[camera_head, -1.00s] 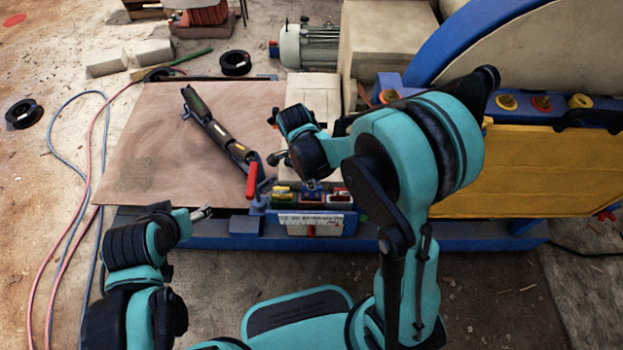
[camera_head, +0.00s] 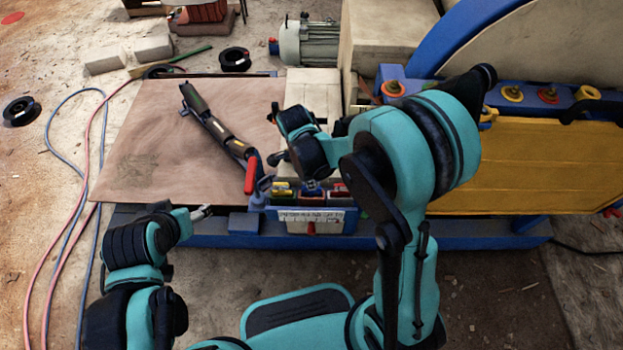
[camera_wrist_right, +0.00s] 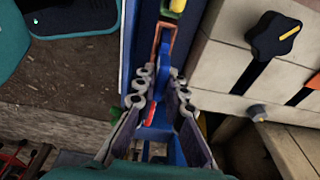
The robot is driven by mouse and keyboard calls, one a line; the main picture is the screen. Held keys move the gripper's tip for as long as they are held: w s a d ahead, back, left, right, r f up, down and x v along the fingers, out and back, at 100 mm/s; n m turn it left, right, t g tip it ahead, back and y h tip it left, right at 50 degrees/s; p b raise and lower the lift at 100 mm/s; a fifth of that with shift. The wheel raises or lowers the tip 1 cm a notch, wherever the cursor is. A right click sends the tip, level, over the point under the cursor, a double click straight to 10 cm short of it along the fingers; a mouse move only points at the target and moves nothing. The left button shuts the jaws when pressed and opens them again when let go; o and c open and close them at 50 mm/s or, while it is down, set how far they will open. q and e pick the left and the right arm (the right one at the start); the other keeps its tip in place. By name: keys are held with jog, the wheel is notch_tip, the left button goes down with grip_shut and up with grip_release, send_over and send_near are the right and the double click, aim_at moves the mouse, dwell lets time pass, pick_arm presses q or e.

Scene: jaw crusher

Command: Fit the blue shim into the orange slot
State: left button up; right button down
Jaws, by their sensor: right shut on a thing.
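My right gripper (camera_head: 275,158) is over the front of the machine, above the small trays. In the right wrist view its two fingers (camera_wrist_right: 158,96) are close together on a narrow blue piece, which I take to be the blue shim (camera_wrist_right: 161,108). An orange-edged opening (camera_wrist_right: 165,36), seemingly the orange slot, lies just beyond the fingertips. I cannot tell whether the shim touches it. My left gripper (camera_head: 203,212) is empty-looking, low at the left, in front of the table; its jaw gap is too small to judge.
Yellow (camera_head: 283,188) and red (camera_head: 338,189) trays stand at the machine's front. A red-handled lever (camera_head: 250,176) is close to the left of my right gripper. The brown plate (camera_head: 145,125) is mostly clear.

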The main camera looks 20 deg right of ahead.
jog(key=shift+f+b, duration=0.3)
jog(key=shift+f, duration=1)
jog(key=c, duration=1.5)
grip_release()
jog(key=r, duration=0.4)
jog(key=a+r, duration=0.1)
jog(key=r, duration=0.7)
jog(key=shift+w+a, duration=0.25)
jog(key=shift+a, duration=0.1)
jog(key=s+d+r+n+t+y, duration=0.1)
jog(key=s+n, duration=0.4)
jog(key=n, duration=0.5)
jog(key=s+d+r+n+t, duration=0.4)
jog(key=s+d+n+t, duration=0.1)
jog(key=n, duration=0.6)
jog(key=shift+s+d+r+t+y, duration=0.2)
jog(key=shift+s+t+y, duration=0.2)
jog(key=shift+t, duration=0.4)
